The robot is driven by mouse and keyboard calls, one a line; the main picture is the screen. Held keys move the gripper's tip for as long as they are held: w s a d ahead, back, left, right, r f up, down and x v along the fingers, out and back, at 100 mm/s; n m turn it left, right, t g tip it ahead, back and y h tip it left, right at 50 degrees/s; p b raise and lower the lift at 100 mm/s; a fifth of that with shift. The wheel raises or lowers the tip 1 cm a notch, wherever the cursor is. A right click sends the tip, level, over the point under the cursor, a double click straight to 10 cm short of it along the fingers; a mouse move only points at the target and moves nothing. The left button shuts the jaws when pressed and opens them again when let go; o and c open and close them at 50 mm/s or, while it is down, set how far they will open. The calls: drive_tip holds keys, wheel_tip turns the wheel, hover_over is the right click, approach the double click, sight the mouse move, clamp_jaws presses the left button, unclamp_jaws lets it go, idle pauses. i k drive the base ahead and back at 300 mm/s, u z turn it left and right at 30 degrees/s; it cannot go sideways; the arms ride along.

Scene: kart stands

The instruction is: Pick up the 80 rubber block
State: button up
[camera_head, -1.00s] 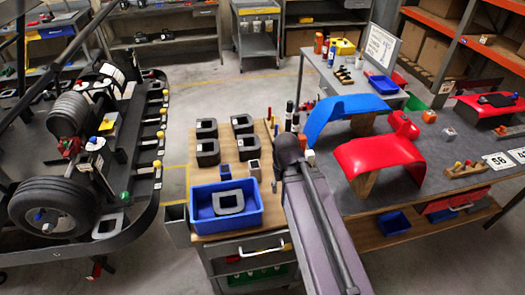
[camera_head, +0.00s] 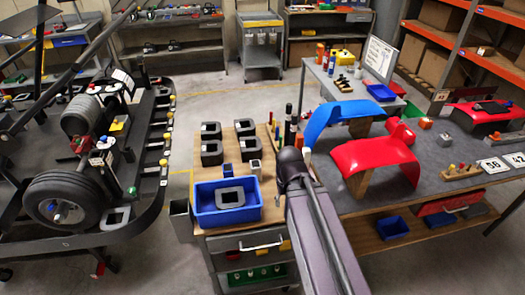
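Several black blocks with square openings stand on the wooden top (camera_head: 268,197) of a grey cart in the head view. A grey block with a square opening (camera_head: 230,197) lies in the bin. No number is readable on any block, so I cannot tell which is the 80 rubber block. My arm crosses the cart's right edge; my gripper cannot be made out.
The grey bench (camera_head: 435,150) at right holds a blue panel (camera_head: 343,117), a red panel (camera_head: 378,160) and number plates (camera_head: 492,166). A kart on a stand (camera_head: 110,205) is at left. The floor behind is clear.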

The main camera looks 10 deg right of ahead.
sight(251, 149)
drive_tip(key=u, duration=0.15)
drive_tip(key=i, duration=0.95)
drive_tip(key=z, duration=0.05)
